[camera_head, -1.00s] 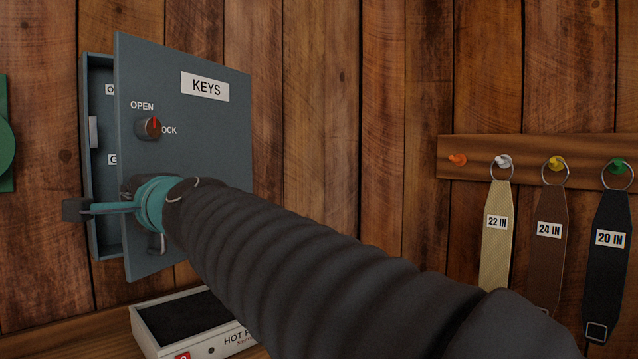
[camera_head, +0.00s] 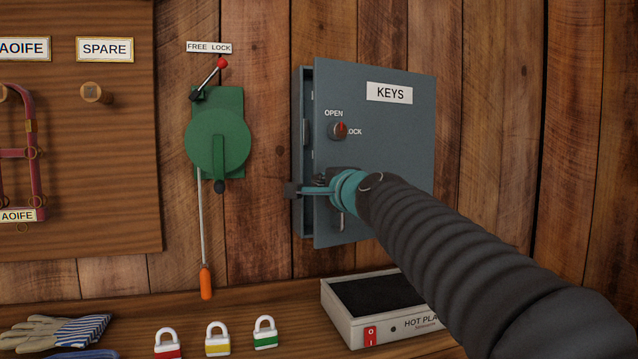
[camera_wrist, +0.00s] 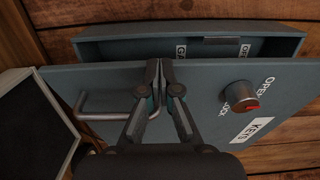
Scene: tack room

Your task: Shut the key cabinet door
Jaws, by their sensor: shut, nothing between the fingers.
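The grey key cabinet (camera_head: 305,165) hangs on the plank wall. Its door (camera_head: 400,140), labelled KEYS, stands ajar, hinged at the right, with a gap along its left edge. The wrist view shows the door (camera_wrist: 215,85) apart from the cabinet body (camera_wrist: 130,48), with labels inside. A knob (camera_head: 338,131) with a red mark sits by OPEN and LOCK. A metal handle (camera_wrist: 98,112) is lower on the door. My gripper (camera_head: 292,190) is shut and empty, in front of the door, fingertips at its free edge (camera_wrist: 160,66). I cannot tell whether they touch it.
A hot plate (camera_head: 375,308) sits on the shelf below the cabinet. A green device (camera_head: 217,140) with a lever hangs to the left. Several padlocks (camera_head: 217,340) and gloves (camera_head: 50,333) lie on the shelf. The wall right of the cabinet is clear.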

